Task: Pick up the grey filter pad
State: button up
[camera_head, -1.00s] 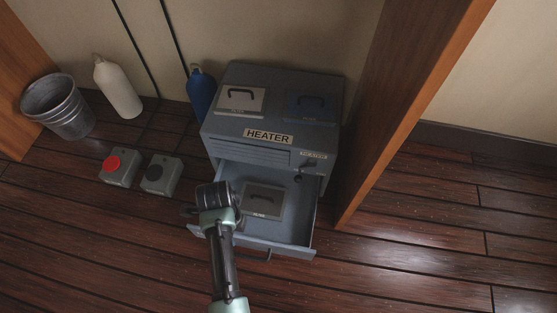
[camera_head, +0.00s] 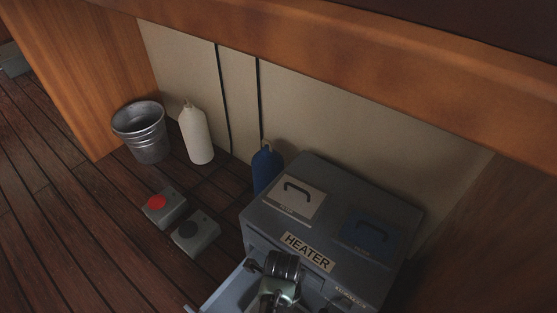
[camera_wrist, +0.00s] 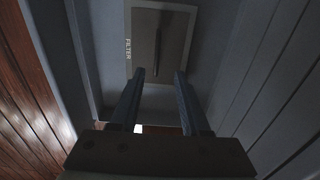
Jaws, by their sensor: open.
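In the wrist view the grey filter pad (camera_wrist: 160,42) lies in the heater's open drawer, with a FILTER label on its left and a dark bar handle down its middle. My gripper (camera_wrist: 160,75) is open, its two fingers apart and pointing at the pad's near edge, with the handle between their lines. Nothing is between the fingers. I cannot tell whether they touch the pad. In the head view my wrist (camera_head: 282,272) is in front of the heater (camera_head: 308,250), and the drawer pad is out of sight. The drawer (camera_head: 228,290) is partly cut off below.
A light filter pad (camera_head: 298,198) and a blue one (camera_head: 370,236) sit on the heater's top. Left of it are a blue bottle (camera_head: 266,168), a white bottle (camera_head: 196,135), a metal bucket (camera_head: 142,132), a red-button box (camera_head: 164,207) and a dark-button box (camera_head: 196,235).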

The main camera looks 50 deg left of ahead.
notch_tip(320, 180, down, 2)
jog(key=shift+f+b, duration=0.1)
jog(key=shift+b, duration=0.3)
jog(key=f+b, duration=0.5)
jog(key=shift+s+a+f, duration=0.1)
jog(key=shift+s+a, duration=0.2)
jog(key=shift+s, duration=0.05)
grip_shut()
dwell(0.9)
